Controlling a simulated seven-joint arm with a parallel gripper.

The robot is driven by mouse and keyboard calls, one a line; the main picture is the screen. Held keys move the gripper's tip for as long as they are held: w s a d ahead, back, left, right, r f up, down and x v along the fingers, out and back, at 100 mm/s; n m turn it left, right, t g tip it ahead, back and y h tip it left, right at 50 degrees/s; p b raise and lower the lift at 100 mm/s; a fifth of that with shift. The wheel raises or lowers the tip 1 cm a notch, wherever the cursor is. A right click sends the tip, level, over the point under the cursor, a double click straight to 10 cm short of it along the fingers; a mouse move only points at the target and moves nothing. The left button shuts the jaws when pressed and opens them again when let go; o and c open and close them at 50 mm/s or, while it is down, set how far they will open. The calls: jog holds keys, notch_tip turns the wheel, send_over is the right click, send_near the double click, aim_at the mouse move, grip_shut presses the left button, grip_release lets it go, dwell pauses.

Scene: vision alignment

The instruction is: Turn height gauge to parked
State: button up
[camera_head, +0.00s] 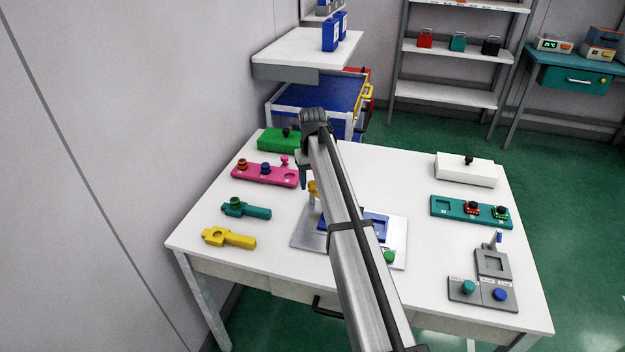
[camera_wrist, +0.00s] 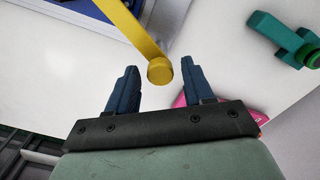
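A yellow arm with a round end (camera_wrist: 160,71), which I take to be the height gauge, reaches in from the top of the wrist view. In the head view a small yellow part (camera_head: 312,187) shows beside my arm, above the grey plate (camera_head: 305,237); the rest is hidden by my arm. My gripper (camera_wrist: 158,80) is open, with its two dark fingers apart. The yellow round end appears between the fingertips; I cannot tell whether it touches them or how deep it lies. In the head view my gripper (camera_head: 303,177) points down over the table.
A blue fixture (camera_head: 377,225) and a green knob (camera_head: 390,257) are on the plate. Left are a pink block (camera_head: 262,174), a teal tool (camera_head: 250,211) and a yellow tool (camera_head: 235,240). Right are a teal tray (camera_head: 452,207) and a grey fixture (camera_head: 480,290).

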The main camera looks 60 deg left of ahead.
grip_shut()
dwell(0.7)
jog(key=m, duration=0.5)
jog(key=shift+m, duration=0.4)
jog(key=m, duration=0.5)
jog(key=shift+m, duration=0.7)
jog(key=shift+o, duration=0.8)
grip_release()
